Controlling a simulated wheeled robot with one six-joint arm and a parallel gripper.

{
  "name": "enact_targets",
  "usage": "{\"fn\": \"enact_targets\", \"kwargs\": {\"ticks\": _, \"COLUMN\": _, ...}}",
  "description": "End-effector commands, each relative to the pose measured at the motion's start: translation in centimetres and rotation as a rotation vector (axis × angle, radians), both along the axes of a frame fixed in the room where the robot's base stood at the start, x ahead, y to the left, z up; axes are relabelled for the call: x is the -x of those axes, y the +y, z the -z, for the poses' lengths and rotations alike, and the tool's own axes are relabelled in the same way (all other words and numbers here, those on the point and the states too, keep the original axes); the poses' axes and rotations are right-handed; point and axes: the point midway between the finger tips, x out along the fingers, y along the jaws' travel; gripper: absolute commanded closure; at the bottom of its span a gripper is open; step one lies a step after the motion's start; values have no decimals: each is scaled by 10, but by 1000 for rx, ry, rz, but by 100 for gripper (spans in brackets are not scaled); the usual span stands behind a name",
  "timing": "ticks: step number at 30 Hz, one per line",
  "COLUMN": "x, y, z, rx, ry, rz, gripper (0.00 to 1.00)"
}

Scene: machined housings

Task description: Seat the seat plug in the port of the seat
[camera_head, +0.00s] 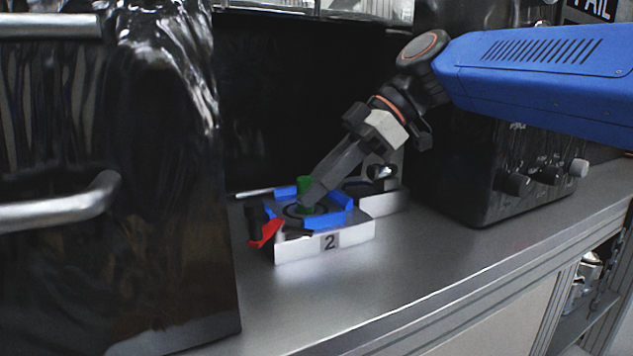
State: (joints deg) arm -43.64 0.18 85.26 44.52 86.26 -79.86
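The seat looks to be the low white block (350,238) marked "2" on the metal bench, with blue pieces around its top and a dark round ring, probably the port, in the middle. A green part (305,183), likely the seat plug, stands over that ring. More green shows at its foot. My gripper (310,198) reaches down from the upper right, tilted, with its grey fingertips at the green part. The fingers overlap in this view and cover part of the green, so their gap and grip are hidden. I cannot tell how deep the green part sits.
A red lever (266,233) sticks out at the block's front left. A dark glossy cabinet with metal handles (65,207) stands close on the left. A black box with knobs (515,184) stands on the right. The bench front (330,300) is clear.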

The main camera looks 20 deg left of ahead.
Motion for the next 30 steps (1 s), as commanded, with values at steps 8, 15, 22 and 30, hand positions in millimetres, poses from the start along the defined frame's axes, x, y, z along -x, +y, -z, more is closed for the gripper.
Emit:
{"fn": "enact_targets", "kwargs": {"ticks": 8, "x": 0, "y": 0, "z": 0, "rx": 0, "ry": 0, "rz": 0, "gripper": 60}}
{"fn": "enact_targets", "kwargs": {"ticks": 15, "x": 0, "y": 0, "z": -12, "rx": 0, "ry": 0, "rz": 0, "gripper": 60}}
{"fn": "enact_targets", "kwargs": {"ticks": 22, "x": 0, "y": 0, "z": -50, "rx": -2, "ry": -2, "rz": -1, "gripper": 60}}
{"fn": "enact_targets", "kwargs": {"ticks": 30, "x": 0, "y": 0, "z": -89, "rx": -1, "ry": -2, "rz": -1, "gripper": 60}}
